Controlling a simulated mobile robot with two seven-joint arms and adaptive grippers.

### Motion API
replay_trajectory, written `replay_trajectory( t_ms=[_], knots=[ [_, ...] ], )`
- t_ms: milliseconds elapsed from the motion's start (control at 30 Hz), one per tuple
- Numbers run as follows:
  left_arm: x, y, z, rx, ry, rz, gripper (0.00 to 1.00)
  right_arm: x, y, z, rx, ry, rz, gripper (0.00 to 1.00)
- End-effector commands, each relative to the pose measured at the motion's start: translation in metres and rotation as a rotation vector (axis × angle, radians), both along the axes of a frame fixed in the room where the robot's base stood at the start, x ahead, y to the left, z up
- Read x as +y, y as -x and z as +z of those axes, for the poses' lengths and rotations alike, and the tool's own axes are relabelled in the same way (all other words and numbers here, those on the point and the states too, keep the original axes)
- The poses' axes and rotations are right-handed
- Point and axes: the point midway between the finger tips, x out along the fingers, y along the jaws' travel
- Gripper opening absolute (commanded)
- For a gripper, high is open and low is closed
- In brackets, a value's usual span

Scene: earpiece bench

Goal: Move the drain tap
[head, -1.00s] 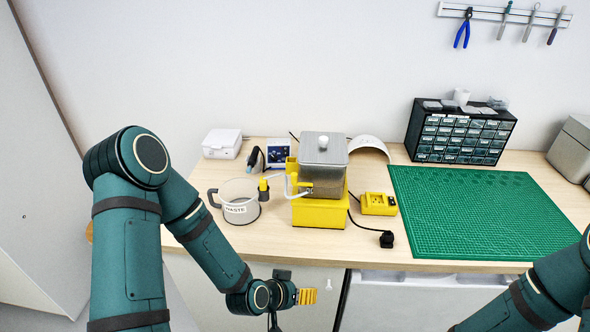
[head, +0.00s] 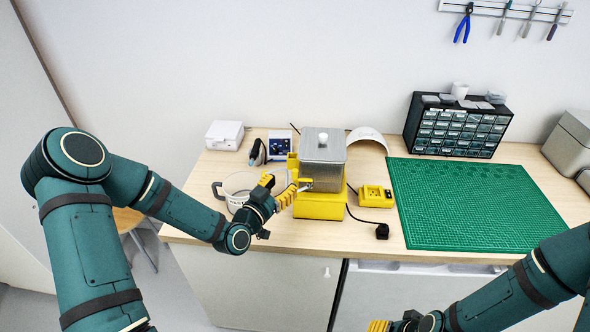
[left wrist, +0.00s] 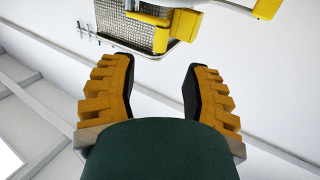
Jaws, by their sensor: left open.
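The grey metal tank (head: 322,172) stands on a yellow base (head: 320,207) on the bench. The drain tap (head: 304,185) sits low on the tank's left side, partly hidden by my left gripper (head: 284,190). That gripper is open, its yellow fingers just left of the tap. In the left wrist view, the left gripper's open fingers (left wrist: 160,75) have nothing between them, and yellow fittings (left wrist: 160,38) show beyond the tips against the tank's mesh-like wall. Contact with the tap cannot be made out. My right gripper (head: 380,325) shows only partly at the bottom edge.
A grey waste pot (head: 238,186) stands left of the tank, partly behind my left gripper. A yellow charger-like block (head: 376,196), a black plug (head: 382,231) and a green mat (head: 470,205) lie to the right. A drawer cabinet (head: 456,128) stands behind the mat.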

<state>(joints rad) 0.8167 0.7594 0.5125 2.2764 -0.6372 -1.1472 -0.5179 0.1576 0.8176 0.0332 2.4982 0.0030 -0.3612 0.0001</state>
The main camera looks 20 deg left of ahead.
Motion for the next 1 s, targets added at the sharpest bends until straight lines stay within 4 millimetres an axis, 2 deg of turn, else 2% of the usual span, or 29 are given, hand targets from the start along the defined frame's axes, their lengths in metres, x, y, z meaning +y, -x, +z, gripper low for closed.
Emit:
replay_trajectory(
  t_ms=[200,400,800,833,967,1000],
  knots=[
    [-0.011,-0.04,0.001,0.0,0.002,-0.002,0.48,0.0,0.0,0.007,0.0,-0.001,0.001,0.48],
    [-0.016,-0.063,0.0,0.0,0.001,0.0,0.48,0.0,0.0,0.01,0.0,-0.001,0.002,0.48],
    [-0.017,-0.07,0.0,0.002,0.001,0.0,0.48,0.0,0.0,0.01,0.0,-0.001,0.002,0.48],
    [-0.017,-0.07,0.0,0.002,0.001,0.0,0.51,0.0,0.0,0.01,0.0,-0.001,0.002,0.48],
    [-0.017,-0.07,0.0,0.002,0.001,0.0,0.05,0.0,0.0,0.01,0.0,-0.001,0.002,0.48],
    [-0.017,-0.07,0.0,0.002,0.001,0.0,0.0,0.0,0.0,0.01,0.0,-0.001,0.002,0.48]
  ],
)
